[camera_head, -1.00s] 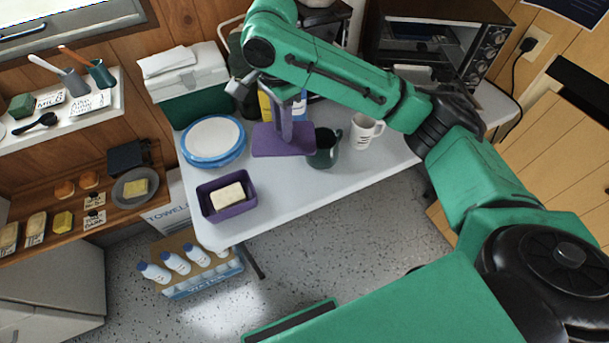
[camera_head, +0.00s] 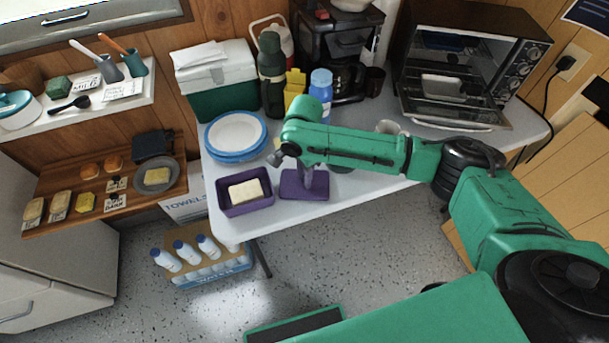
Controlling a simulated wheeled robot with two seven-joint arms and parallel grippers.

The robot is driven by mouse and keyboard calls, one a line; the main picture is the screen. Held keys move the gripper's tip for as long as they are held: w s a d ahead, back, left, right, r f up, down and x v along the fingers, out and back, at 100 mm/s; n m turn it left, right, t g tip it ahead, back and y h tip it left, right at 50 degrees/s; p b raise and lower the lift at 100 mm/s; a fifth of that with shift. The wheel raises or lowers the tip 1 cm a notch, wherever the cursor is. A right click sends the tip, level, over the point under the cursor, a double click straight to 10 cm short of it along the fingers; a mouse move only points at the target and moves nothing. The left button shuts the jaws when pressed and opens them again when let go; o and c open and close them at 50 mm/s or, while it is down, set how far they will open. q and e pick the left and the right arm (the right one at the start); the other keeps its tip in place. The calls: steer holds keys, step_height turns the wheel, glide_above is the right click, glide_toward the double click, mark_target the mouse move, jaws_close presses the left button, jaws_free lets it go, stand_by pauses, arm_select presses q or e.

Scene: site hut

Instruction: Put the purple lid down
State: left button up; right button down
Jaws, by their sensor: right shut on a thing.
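The purple lid (camera_head: 292,189) is a flat rectangle, held level at the front of the white table (camera_head: 240,222). My right gripper (camera_head: 308,174) is shut on the lid from above. The lid is very low over the table top, just right of the purple box (camera_head: 262,203); I cannot tell whether it touches the table. The box is open and holds a pale yellow block (camera_head: 246,190). My left gripper is not in view.
Blue-rimmed plates (camera_head: 236,136) are stacked behind the box. A green cooler (camera_head: 222,95), a green flask (camera_head: 271,75), a blue bottle (camera_head: 320,92) and an open toaster oven (camera_head: 465,60) stand at the back. A carton of white bottles (camera_head: 205,268) is on the floor.

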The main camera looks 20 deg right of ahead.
steer(key=c, duration=0.7)
jaws_free()
step_height(320, 180, up, 12)
steer(key=shift+r, duration=0.1)
